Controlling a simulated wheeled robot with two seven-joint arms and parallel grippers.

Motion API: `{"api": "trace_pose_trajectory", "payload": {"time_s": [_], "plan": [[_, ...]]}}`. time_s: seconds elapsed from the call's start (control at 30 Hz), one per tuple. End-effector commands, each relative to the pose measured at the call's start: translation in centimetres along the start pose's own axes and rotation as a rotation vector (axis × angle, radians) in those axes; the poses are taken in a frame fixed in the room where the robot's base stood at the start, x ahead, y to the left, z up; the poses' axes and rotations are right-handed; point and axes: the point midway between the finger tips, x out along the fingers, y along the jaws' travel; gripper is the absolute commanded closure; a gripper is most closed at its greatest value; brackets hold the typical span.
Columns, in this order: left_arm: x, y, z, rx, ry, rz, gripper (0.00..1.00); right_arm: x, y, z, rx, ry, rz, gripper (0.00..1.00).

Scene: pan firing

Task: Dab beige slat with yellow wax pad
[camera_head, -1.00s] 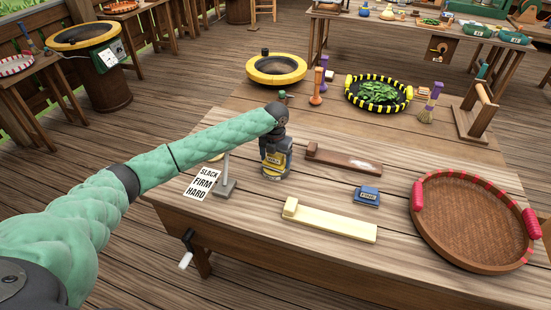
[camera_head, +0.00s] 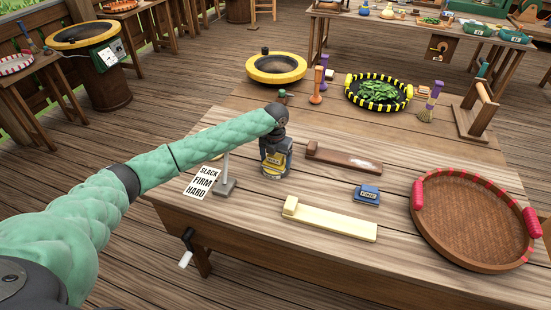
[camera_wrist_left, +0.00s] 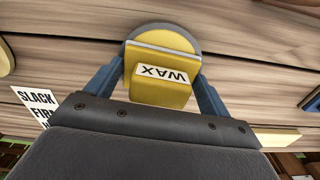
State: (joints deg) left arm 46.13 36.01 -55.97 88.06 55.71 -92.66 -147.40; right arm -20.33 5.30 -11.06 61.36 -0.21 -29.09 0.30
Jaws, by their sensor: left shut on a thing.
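My left gripper (camera_head: 274,170) is over the table's left part, left of the dark brown slat. It is shut on the yellow wax pad (camera_wrist_left: 163,72), labelled WAX, with a blue finger on each side in the left wrist view. A round grey and yellow piece (camera_wrist_left: 165,36) shows just beyond the pad there. My right gripper is not in view.
The dark brown slat (camera_head: 343,160) and a blue labelled pad (camera_head: 367,195) lie to the right. A large woven tray (camera_head: 470,225) fills the table's right side. A SLACK/FIRM/HARD card (camera_head: 202,182) and a small grey stand (camera_head: 225,185) are to the left.

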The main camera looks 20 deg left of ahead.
Motion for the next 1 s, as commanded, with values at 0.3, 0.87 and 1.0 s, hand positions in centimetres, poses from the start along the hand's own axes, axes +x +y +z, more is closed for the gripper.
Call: {"api": "trace_pose_trajectory", "payload": {"time_s": [0.3,0.87,1.0], "plan": [[0.1,0.0,0.0,0.000,0.000,0.000,0.37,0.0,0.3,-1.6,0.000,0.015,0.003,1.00],[0.1,0.0,0.0,0.000,0.001,0.000,0.37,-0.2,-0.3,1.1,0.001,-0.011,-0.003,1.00],[0.2,0.0,0.0,0.000,0.001,0.000,0.37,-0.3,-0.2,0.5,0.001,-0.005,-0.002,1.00]]}}
